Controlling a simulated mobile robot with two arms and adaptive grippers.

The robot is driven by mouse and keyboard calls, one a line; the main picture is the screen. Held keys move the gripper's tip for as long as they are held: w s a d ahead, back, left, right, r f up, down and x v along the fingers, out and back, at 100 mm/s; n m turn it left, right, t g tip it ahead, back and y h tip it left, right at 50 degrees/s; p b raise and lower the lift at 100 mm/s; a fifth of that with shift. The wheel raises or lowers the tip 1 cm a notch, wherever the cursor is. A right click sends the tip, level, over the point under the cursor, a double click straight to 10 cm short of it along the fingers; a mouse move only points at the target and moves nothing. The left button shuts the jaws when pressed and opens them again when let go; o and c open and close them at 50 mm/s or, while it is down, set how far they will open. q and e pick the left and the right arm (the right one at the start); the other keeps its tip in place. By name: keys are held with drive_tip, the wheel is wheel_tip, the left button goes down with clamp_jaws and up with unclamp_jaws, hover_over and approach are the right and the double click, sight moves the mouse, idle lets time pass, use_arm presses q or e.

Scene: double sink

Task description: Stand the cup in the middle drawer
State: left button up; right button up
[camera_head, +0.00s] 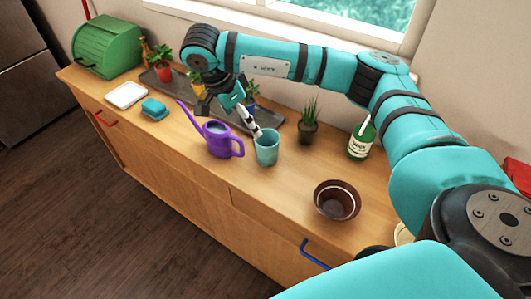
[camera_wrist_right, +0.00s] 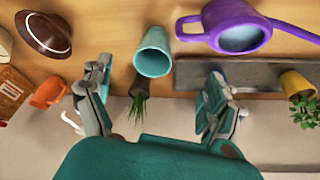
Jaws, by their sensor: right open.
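A teal cup (camera_head: 266,148) stands upright on the wooden counter, right of the purple watering can. My right gripper (camera_head: 247,121) is just behind and left of the cup, pointing down. In the right wrist view, the gripper (camera_wrist_right: 155,103) is open with nothing between its fingers; the cup (camera_wrist_right: 153,62) appears beyond the fingertips, its mouth facing the camera. The counter's front shows drawer fronts, all seemingly closed; the middle drawer front (camera_head: 185,185) shows no clear handle. My left gripper is not in view.
The purple watering can (camera_head: 219,140) stands close left of the cup. A brown bowl (camera_head: 337,200), a potted succulent (camera_head: 308,130) and a green bottle (camera_head: 362,139) stand to its right. A dark tray (camera_head: 155,77) with potted plants lies behind. Counter in front of the cup is clear.

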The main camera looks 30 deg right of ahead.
drive_tip(key=d+r, duration=0.1)
approach(271, 144)
drive_tip(key=f, duration=0.3)
drive_tip(key=shift+s+f+h+p, duration=0.1)
drive_tip(key=shift+s+h+p, duration=0.2)
drive_tip(key=shift+h+p, duration=0.1)
drive_tip(key=shift+s+d+f+p, duration=0.15)
drive_tip(key=shift+d+f+p, duration=0.1)
drive_tip(key=shift+f+p, duration=0.2)
drive_tip(key=x, duration=0.1)
drive_tip(key=p+x, duration=0.1)
drive_tip(key=x, duration=0.1)
drive_tip(key=shift+s+d+f, duration=0.25)
drive_tip(key=shift+s, duration=0.05)
drive_tip(key=shift+d+f, duration=0.1)
drive_tip(key=shift+f, duration=0.3)
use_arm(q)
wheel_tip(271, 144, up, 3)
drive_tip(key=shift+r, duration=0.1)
